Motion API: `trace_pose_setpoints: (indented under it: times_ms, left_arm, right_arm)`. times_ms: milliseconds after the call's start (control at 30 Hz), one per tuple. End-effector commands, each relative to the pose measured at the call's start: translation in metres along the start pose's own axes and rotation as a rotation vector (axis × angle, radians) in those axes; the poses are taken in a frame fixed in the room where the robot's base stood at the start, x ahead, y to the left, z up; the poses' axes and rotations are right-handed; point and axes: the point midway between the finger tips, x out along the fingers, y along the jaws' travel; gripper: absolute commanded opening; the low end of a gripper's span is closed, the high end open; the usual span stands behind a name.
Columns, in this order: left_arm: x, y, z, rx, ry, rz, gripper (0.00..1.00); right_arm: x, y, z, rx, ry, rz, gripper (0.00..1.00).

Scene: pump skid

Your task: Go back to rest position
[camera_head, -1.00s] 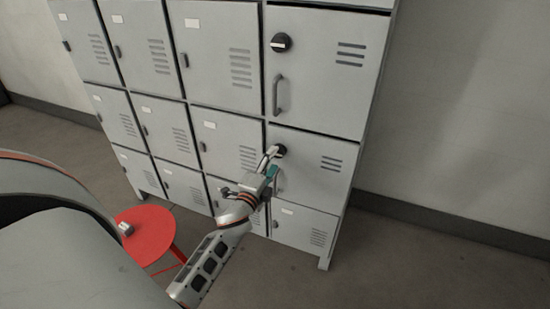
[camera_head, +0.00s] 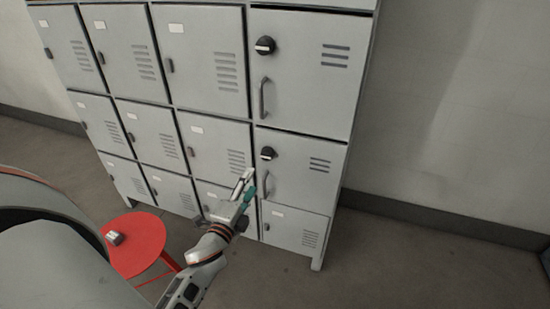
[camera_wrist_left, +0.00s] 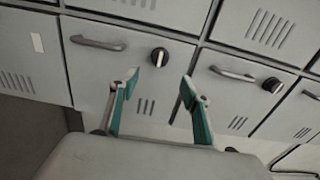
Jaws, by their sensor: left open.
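My left gripper (camera_head: 246,186) is in front of the grey lockers (camera_head: 208,62), left of the lower dial door's handle (camera_head: 266,184) in the head view. In the left wrist view its two teal-lined fingers (camera_wrist_left: 159,88) stand apart with nothing between them. A black dial knob (camera_wrist_left: 160,57) shows beyond the fingertips, apart from them. The lower dial knob (camera_head: 268,153) and the upper dial knob (camera_head: 265,45) both show in the head view. The locker doors look closed. My right gripper is not in view.
A round red stool (camera_head: 146,244) with a small grey object (camera_head: 115,238) on it stands at the lower left, near my arm. Bare floor (camera_head: 400,262) lies right of the lockers, along the wall (camera_head: 460,110).

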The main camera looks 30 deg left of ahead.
Motion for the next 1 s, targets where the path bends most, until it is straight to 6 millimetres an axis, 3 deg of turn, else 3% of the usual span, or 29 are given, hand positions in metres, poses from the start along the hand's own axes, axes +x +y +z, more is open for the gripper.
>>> trace_pose_setpoints:
  times_ms: [233, 367, 467, 533, 700, 800, 900, 1000]
  left_arm:
    - [-0.003, 0.000, -0.002, -0.023, 0.005, 0.008, 0.47]
    - [-0.025, 0.008, -0.020, -0.192, 0.039, 0.074, 0.47]
    - [-0.064, 0.028, -0.047, -0.439, 0.070, 0.201, 0.47]
    - [-0.101, 0.048, -0.069, -0.627, 0.076, 0.323, 0.47]
    - [-0.189, 0.091, -0.110, -0.970, 0.028, 0.595, 0.47]
    - [-0.228, 0.106, -0.126, -1.095, -0.012, 0.709, 0.47]
    - [-0.253, 0.115, -0.135, -1.167, -0.043, 0.779, 0.47]
    - [-0.264, 0.119, -0.139, -1.200, -0.058, 0.811, 0.47]
  right_arm:
    - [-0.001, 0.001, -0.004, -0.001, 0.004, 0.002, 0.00]
    - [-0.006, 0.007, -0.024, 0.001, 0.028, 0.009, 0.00]
    - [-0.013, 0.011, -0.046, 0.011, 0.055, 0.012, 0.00]
    - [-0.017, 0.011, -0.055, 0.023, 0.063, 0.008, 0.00]
    - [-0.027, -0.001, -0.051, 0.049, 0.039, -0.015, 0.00]
    - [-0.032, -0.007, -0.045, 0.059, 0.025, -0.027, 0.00]
    - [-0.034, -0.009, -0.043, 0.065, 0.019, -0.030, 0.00]
    - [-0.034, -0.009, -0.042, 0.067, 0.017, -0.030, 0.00]
